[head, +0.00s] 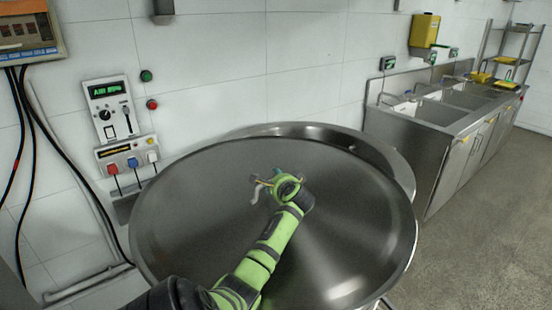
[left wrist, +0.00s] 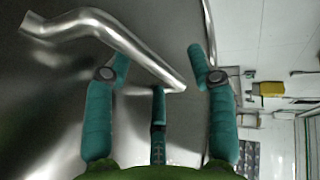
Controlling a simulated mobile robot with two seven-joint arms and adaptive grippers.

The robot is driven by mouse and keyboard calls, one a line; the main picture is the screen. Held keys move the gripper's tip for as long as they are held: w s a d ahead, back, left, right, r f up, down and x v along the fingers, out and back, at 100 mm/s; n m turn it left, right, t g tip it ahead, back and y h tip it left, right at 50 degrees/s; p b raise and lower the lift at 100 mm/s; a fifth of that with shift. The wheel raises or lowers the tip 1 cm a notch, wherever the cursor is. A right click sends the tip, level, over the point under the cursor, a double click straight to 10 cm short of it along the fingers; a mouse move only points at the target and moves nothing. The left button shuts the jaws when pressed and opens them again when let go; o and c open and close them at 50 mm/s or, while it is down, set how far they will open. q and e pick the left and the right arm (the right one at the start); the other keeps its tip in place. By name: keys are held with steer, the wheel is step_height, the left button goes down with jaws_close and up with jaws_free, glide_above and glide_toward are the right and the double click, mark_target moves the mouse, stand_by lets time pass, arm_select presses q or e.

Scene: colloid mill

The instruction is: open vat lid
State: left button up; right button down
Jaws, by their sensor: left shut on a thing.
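The vat lid (head: 190,215) is a large, round, shiny steel disc that fills the middle of the head view. Part of the steel vat rim (head: 393,158) shows behind it at the back right. My left gripper (head: 272,186) is at the middle of the lid, shut on the lid handle (head: 256,192). In the left wrist view the handle (left wrist: 110,30) is a bent metal bar running between the green fingers of the gripper (left wrist: 160,72). The arm hides part of the lid. My right gripper is not in view.
A control panel (head: 108,103) with plugs and cables is on the tiled wall at left. Red and green buttons are beside it. A steel sink counter (head: 425,140) stands at right. The floor (head: 480,240) at lower right is clear.

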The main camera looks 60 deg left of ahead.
arm_select(q)
steer(key=shift+y, duration=0.3)
steer(key=d+r+p, duration=0.2)
steer(key=d, duration=0.1)
steer(key=shift+s+r, duration=0.3)
steer(key=shift+r, duration=0.1)
steer(key=p+v, duration=0.1)
steer(key=v, duration=0.2)
steer(key=shift+s+f+p, duration=0.2)
steer(key=shift+p, duration=0.15)
steer(key=shift+d+f, duration=0.1)
steer(key=shift+d, duration=0.1)
steer(key=shift+d+f+p, duration=0.15)
steer(key=shift+f+p, duration=0.05)
steer(key=shift+p, duration=0.25)
steer(key=shift+s+d, duration=0.1)
steer(key=shift+s+d, duration=0.1)
steer(key=shift+d, duration=0.05)
steer(key=shift+f, duration=0.1)
